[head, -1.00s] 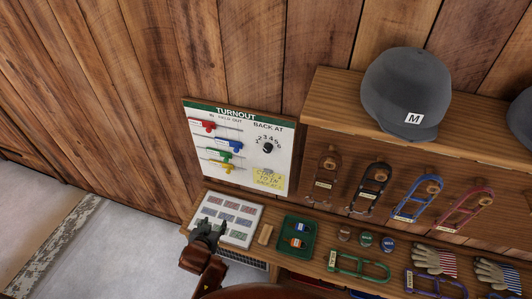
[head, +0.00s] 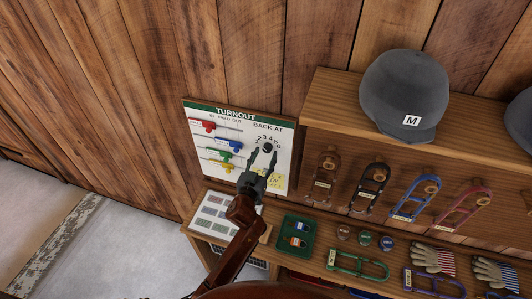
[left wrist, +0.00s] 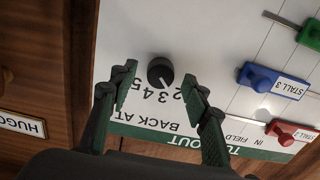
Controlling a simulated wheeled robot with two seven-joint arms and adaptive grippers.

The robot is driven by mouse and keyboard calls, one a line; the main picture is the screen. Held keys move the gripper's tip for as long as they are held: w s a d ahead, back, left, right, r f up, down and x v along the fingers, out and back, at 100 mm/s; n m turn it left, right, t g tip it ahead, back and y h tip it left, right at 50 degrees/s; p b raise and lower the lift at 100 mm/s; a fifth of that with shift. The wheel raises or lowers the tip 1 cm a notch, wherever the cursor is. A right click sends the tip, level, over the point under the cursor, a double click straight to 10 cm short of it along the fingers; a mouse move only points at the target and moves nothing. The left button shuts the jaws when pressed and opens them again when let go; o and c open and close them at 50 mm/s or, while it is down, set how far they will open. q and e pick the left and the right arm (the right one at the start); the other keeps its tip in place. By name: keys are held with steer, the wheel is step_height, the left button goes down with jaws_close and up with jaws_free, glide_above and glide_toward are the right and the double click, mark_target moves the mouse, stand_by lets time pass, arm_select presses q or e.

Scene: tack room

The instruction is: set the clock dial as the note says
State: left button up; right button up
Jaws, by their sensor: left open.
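The clock dial is a round black knob (head: 268,147) under "BACK AT" on the white turnout board (head: 197,158), ringed by numerals. In the left wrist view the knob (left wrist: 160,71) appears upside down, with a pale pointer mark towards the numerals around 2 and 3; the exact setting is unclear. My left gripper (head: 262,157) is open at the board, its fingertips (left wrist: 159,82) on either side of the knob. I cannot tell whether they touch it. The yellow note (head: 276,182) below the dial is partly covered by my gripper; its writing is too small to read. My right gripper is out of view.
Red, blue, green and yellow sliders sit on the board's left; the blue slider (left wrist: 262,78) and red slider (left wrist: 287,131) are near the gripper. Below are a card sheet (head: 212,212) and green tray (head: 283,236). A shelf with a grey cap (head: 404,95) stands right.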

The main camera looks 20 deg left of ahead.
arm_select(q)
steer(key=shift+w, duration=0.75)
steer(key=shift+c, duration=0.4)
steer(key=c, duration=1)
steer(key=shift+m, duration=0.3)
steer(key=shift+c, duration=0.2)
steer(key=m+p, duration=0.1)
steer(key=m, duration=0.2)
steer(key=shift+a+m, duration=0.1)
steer(key=shift+m, duration=0.3)
steer(key=m, duration=0.4)
steer(key=shift+m+p, duration=0.3)
steer(key=m, duration=0.4)
steer(key=shift+r+p, duration=0.1)
steer(key=shift+p, duration=0.3)
steer(key=m, duration=0.4)
steer(key=shift+m+p, duration=0.3)
steer(key=shift+p, duration=0.05)
